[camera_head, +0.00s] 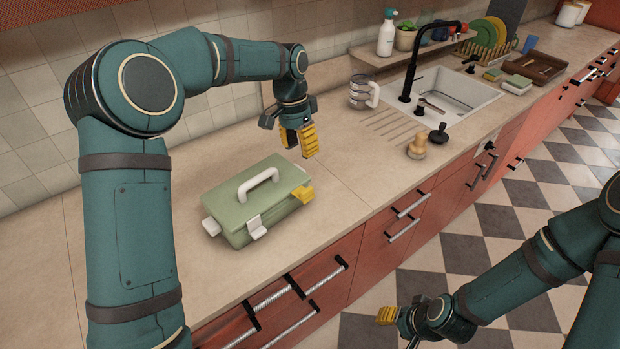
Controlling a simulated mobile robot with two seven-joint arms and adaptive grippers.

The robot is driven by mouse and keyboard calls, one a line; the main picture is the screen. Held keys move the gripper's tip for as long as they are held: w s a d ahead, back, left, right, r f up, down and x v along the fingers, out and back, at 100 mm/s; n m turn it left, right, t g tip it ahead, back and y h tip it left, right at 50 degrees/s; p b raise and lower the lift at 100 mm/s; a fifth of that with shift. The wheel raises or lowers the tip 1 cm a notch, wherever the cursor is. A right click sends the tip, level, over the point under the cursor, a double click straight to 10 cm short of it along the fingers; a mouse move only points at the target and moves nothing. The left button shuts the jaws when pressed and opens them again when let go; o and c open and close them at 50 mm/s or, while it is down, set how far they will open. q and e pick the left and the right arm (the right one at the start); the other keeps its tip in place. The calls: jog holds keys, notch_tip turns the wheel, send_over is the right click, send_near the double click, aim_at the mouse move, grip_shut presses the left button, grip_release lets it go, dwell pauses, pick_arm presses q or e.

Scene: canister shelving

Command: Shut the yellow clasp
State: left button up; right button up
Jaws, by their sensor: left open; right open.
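A green box (240,204) with a white handle (258,184) on its lid sits on the counter, and its lid looks down. A yellow clasp (303,194) sticks out at the box's right end. White clasps show at its front (256,226) and left end (211,226). My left gripper (300,145), with yellow fingertips, is open and empty above the counter, behind and above the box's right end, apart from the clasp. My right gripper (386,316) is open and empty, low at the bottom of the view over the floor, away from the counter.
A ribbed mug (362,92), a wooden-handled brush (417,147) and a black plug (438,134) stand right of the box, by the sink (450,95) and black tap (408,85). Tiled wall lies behind. The counter (335,205) is bare just right of the box.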

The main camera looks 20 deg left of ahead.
aim_at(307, 189)
pick_arm(q)
jog(key=f, duration=0.4)
jog(key=s+d+f, duration=0.1)
jog(key=f, duration=0.4)
jog(key=d+f, duration=0.1)
jog(key=f, duration=0.3)
jog(key=shift+s+f, duration=0.15)
jog(key=shift+f, duration=0.05)
grip_shut()
